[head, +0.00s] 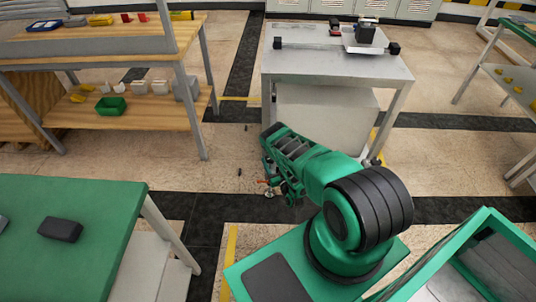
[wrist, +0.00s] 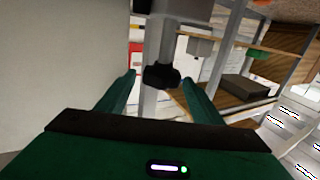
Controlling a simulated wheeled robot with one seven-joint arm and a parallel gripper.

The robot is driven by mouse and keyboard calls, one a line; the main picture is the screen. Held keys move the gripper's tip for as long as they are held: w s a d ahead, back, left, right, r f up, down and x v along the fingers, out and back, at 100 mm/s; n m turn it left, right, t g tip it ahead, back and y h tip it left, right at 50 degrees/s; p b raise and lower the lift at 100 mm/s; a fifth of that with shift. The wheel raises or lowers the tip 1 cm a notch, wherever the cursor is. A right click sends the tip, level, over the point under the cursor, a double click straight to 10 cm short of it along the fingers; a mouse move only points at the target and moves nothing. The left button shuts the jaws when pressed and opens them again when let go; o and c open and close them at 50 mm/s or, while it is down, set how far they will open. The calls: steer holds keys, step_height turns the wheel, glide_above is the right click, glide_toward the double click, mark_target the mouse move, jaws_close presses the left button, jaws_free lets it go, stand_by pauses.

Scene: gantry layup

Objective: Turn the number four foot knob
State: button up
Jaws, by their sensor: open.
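A black knob (wrist: 162,77) sits on a metal leg in the wrist view, below a grey block. My gripper (wrist: 160,80) is open, with one green finger on each side of the knob in the picture. I cannot tell whether the fingers reach around it or are still short of it; no contact is visible. In the head view my gripper (head: 271,184) is low, near the floor by the front left of the grey table (head: 335,66). My arm hides part of that area, and I cannot make out the knob or any number there.
A wooden shelf bench (head: 135,115) with a green bin (head: 110,106) stands at the left. A green table (head: 100,205) is at the front left. A pale panel (wrist: 60,60) fills the left of the wrist view. Floor between the benches is mostly clear.

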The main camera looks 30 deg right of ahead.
steer(key=shift+w+d, duration=0.2)
steer(key=shift+w, duration=1.25)
steer(key=shift+w+d, duration=0.2)
steer(key=shift+w, duration=1.25)
steer(key=c, duration=1)
steer(key=shift+c, duration=0.2)
steer(key=shift+h, duration=0.3)
steer(key=shift+s+d+m+g+h, duration=0.15)
steer(key=shift+m+g+h, duration=0.1)
steer(key=shift+m+h, duration=0.35)
steer(key=shift+d+m+g+h, duration=0.2)
steer(key=shift+m+h, duration=0.2)
steer(key=shift+h, duration=0.35)
steer(key=shift+s+d+m+g+h, duration=0.1)
steer(key=shift+m+g+h, duration=0.15)
steer(key=shift+m+h, duration=0.35)
steer(key=shift+s+d+m+g+h, duration=0.2)
steer(key=shift+m+g+h, duration=0.4)
steer(key=shift+h, duration=0.35)
steer(key=shift+s+d+m+g+h, duration=0.15)
steer(key=shift+m+g+h, duration=0.35)
steer(key=shift+m+h, duration=0.3)
steer(key=shift+h, duration=0.4)
steer(key=shift+f, duration=0.1)
